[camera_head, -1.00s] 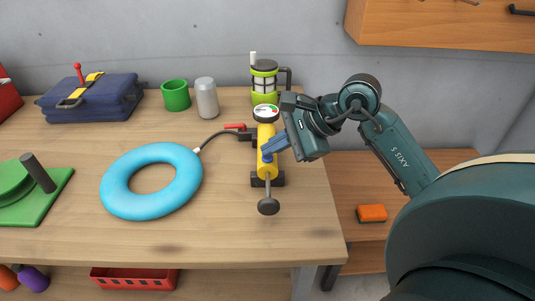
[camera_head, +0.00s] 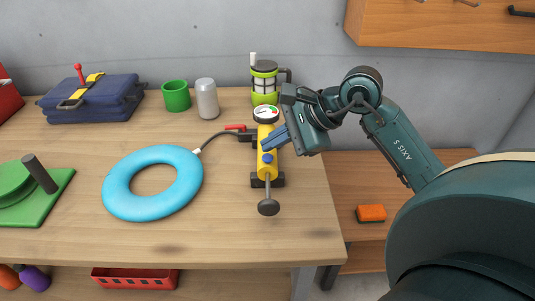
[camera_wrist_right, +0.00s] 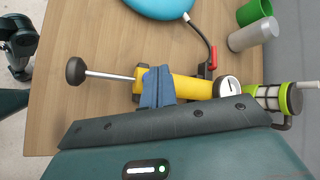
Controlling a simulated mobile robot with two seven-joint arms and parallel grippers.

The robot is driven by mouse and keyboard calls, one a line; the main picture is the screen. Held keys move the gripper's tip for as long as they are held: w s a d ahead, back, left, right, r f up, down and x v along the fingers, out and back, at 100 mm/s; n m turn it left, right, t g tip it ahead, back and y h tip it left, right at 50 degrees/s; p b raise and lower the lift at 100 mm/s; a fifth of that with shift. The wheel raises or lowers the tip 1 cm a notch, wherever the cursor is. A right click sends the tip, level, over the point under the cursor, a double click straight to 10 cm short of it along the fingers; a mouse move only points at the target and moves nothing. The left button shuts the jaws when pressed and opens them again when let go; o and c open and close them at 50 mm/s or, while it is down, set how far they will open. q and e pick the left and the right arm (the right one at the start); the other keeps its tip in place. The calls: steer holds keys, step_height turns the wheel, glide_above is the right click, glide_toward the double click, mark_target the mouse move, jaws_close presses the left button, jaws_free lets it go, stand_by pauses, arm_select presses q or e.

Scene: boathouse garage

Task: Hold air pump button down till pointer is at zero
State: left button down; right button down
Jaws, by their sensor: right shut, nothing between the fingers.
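The yellow air pump (camera_head: 265,140) lies on the wooden table, with a grey plunger knob (camera_head: 268,207) at its near end. A blue button (camera_head: 268,158) stands on the yellow barrel, uncovered in the head view. My right gripper (camera_head: 266,145) is shut and empty, its blue fingertips over the barrel just beyond the button. In the right wrist view the fingers (camera_wrist_right: 157,87) cover part of the barrel (camera_wrist_right: 190,87); the button is hidden there.
A black hose with a red lever (camera_head: 235,127) links the pump to a blue ring (camera_head: 118,187). A lime lantern (camera_head: 265,98), a grey canister (camera_head: 207,98) and a green cup (camera_head: 175,96) stand behind. The table's front right is clear.

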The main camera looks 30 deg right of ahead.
mark_target(273, 159)
steer(key=shift+r+p, duration=1.45)
steer(key=shift+r, duration=1.1)
steer(key=shift+f, duration=0.1)
